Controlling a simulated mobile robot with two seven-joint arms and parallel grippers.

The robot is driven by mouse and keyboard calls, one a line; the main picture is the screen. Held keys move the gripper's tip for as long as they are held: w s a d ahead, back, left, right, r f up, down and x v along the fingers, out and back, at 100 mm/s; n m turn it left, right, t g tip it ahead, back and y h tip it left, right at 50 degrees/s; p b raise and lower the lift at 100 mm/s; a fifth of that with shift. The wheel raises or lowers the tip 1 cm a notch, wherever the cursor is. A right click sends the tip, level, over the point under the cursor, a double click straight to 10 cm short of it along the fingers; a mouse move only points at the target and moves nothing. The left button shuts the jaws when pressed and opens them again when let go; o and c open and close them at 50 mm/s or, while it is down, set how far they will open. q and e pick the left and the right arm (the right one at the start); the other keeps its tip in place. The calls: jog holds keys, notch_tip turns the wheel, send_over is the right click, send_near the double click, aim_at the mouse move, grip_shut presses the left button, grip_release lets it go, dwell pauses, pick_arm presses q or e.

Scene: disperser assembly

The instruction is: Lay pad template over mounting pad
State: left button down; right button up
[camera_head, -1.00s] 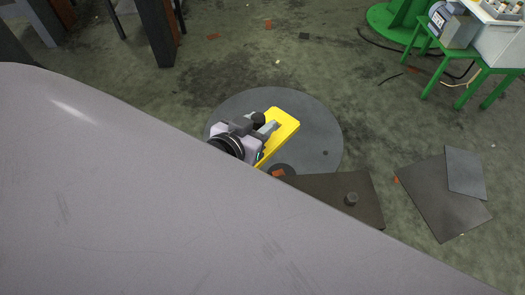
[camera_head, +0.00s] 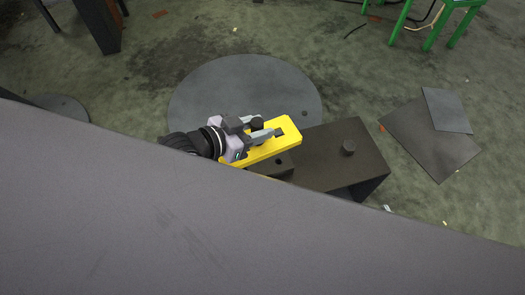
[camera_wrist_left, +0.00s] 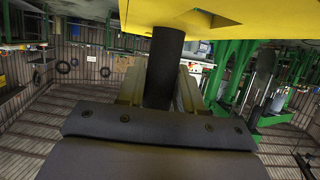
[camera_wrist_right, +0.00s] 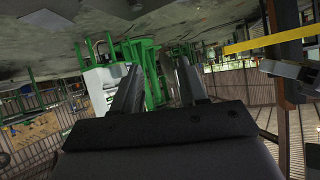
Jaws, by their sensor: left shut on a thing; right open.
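My left gripper (camera_head: 266,130) is shut on the template's dark upright post, seen between the fingers in the left wrist view (camera_wrist_left: 163,60).
A grey round plate (camera_head: 230,85) lies on the floor behind the template. Two flat dark sheets (camera_head: 425,150) lie to the right. A green stand (camera_head: 435,25) is at the back right. A large grey surface covers the lower head view.

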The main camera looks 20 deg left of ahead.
pick_arm(q)
jog(key=w+f+b, duration=0.1)
jog(key=f+b, duration=0.3)
jog(key=f, duration=0.1)
jog(key=w+f+m+g+h+b, duration=0.1)
jog(key=f+b, duration=0.4)
jog(key=w+f+m+b, duration=0.1)
jog(key=w+f+b, duration=0.1)
jog(key=f+b, duration=0.3)
jog(key=shift+f+g+h, duration=0.15)
jog(key=shift+g+h, duration=0.15)
jog(key=shift+h, duration=0.1)
jog(key=shift+f, duration=0.35)
jog(key=shift+f+b, duration=0.25)
jog(key=shift+b, duration=0.25)
jog(key=shift+f+b, duration=0.35)
jog(key=shift+f, duration=0.05)
pick_arm(e)
jog(key=w+a+f+t+y, duration=0.1)
jog(key=a+f+y, duration=0.2)
jog(key=a+f, duration=0.2)
notch_tip(320, 180, down, 2)
jog(key=shift+w+a, duration=0.2)
jog(key=shift+w, duration=0.15)
jog(key=shift+r, duration=0.1)
pick_arm(q)
jog(key=shift+s, duration=0.15)
